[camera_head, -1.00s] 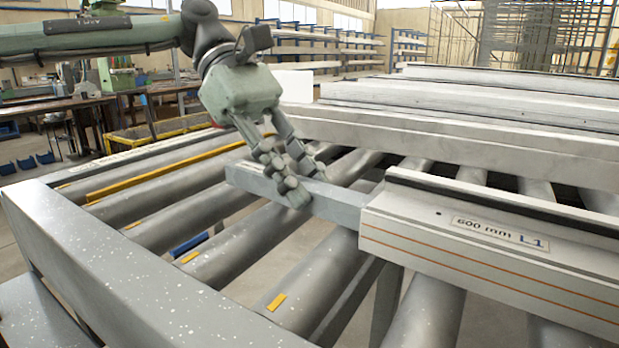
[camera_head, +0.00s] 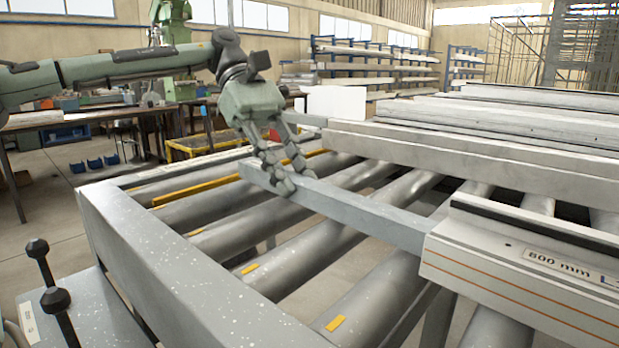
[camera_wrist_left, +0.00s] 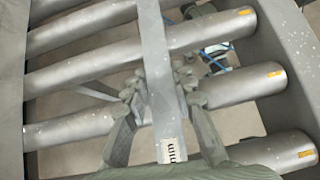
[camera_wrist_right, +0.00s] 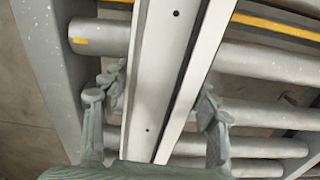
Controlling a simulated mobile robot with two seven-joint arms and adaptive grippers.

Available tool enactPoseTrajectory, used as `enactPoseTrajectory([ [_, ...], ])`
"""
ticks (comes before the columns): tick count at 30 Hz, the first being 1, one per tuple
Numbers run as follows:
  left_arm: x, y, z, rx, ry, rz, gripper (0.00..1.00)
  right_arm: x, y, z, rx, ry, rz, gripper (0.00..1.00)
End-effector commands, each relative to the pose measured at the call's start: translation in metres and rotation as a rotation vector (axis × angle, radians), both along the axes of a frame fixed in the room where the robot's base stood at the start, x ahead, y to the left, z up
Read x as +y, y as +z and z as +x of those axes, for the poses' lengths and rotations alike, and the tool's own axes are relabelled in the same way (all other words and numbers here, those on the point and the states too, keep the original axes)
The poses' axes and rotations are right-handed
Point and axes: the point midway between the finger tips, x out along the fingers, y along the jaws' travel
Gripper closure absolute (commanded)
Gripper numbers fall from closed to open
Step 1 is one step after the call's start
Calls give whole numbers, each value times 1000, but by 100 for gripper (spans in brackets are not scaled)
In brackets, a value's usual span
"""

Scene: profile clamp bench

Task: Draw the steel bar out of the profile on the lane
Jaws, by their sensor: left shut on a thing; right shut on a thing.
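The grey steel bar (camera_head: 350,209) sticks out of the left end of the white profile (camera_head: 520,262), which lies on the rollers and bears a 600 mm label. A long stretch of the bar shows in the head view. My left gripper (camera_head: 283,180) is shut on the bar near its free end. In the left wrist view the fingers (camera_wrist_left: 158,88) stand on both sides of the bar (camera_wrist_left: 158,70). My right gripper is outside the head view. In the right wrist view its fingers (camera_wrist_right: 158,105) are shut on the profile (camera_wrist_right: 160,70), one on each side.
Several grey rollers (camera_head: 258,238) run under the bar, inside a speckled frame (camera_head: 180,262). Other long profiles (camera_head: 470,150) lie behind. A yellow strip (camera_head: 215,185) lies at the back left. A black-knobbed lever (camera_head: 50,290) stands at the front left.

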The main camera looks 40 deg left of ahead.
Motion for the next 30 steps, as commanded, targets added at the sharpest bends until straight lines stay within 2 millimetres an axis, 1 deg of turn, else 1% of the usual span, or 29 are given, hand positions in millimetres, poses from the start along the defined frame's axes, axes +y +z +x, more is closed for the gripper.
enactPoseTrajectory([
  [3, 12, 1, 3, -1, 3, -1, 100, 0, 0, 0, -1, 0, 0, 100],
  [9, 24, 1, 5, -1, 1, -1, 100, 0, 0, 0, -1, 0, 0, 100],
  [21, 27, 1, 5, -1, 0, -1, 100, 0, 0, 0, -1, 0, 1, 100],
  [22, 27, 1, 5, -1, 0, -1, 72, 0, 0, 0, -1, 0, 1, 100],
  [27, 27, 1, 5, -1, -1, -1, 51, 0, 0, 0, -1, 0, 1, 100],
  [30, 27, 1, 5, -1, -1, -1, 51, 0, 0, 0, -1, 0, 1, 100],
])
